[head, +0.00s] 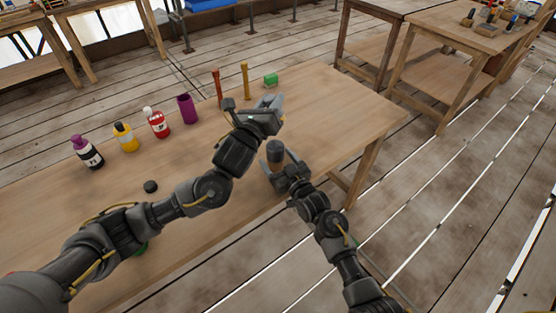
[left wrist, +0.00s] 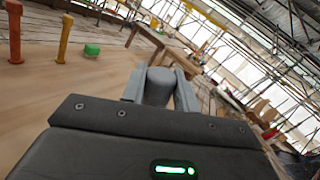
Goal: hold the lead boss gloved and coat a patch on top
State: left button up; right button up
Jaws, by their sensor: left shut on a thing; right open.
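My left gripper (head: 270,108) is above the workbench, with its light grey fingers pointing away. In the left wrist view it is shut on a grey, rounded piece, apparently the lead boss (left wrist: 158,88). In the head view the fingers mostly hide that piece. My right gripper (head: 281,160) is open, lower and nearer than the left one. A dark cylinder with a tan lower part (head: 275,151) stands upright between its fingers; I cannot tell whether they touch it. No coated patch can be made out on the grey piece.
On the workbench (head: 330,105) stand a purple-capped bottle (head: 88,152), yellow bottle (head: 125,137), red bottle (head: 157,123), purple cup (head: 187,109), red post (head: 217,88), orange post (head: 245,82) and green block (head: 271,80). A black puck (head: 151,186) lies nearer. The bench's right end is clear.

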jog(key=c, duration=1.1)
jog(key=shift+c, duration=0.2)
pick_arm(q)
jog(key=shift+a+r, duration=0.1)
jog(key=f+m+g+h, duration=0.1)
jog(key=m+g+h, duration=0.1)
jog(key=m, duration=0.1)
jog(key=f+m+g+h, duration=0.2)
jog(key=m, duration=0.1)
jog(key=f+m+g+h, duration=0.1)
jog(key=m+g+h, duration=0.1)
jog(key=m, duration=0.1)
jog(key=shift+w+d+f+h, duration=0.2)
jog(key=shift+h, duration=0.2)
jog(key=shift+s+d+m+g, duration=0.25)
jog(key=shift+s+m+g, duration=0.1)
jog(key=shift+m+g, duration=0.2)
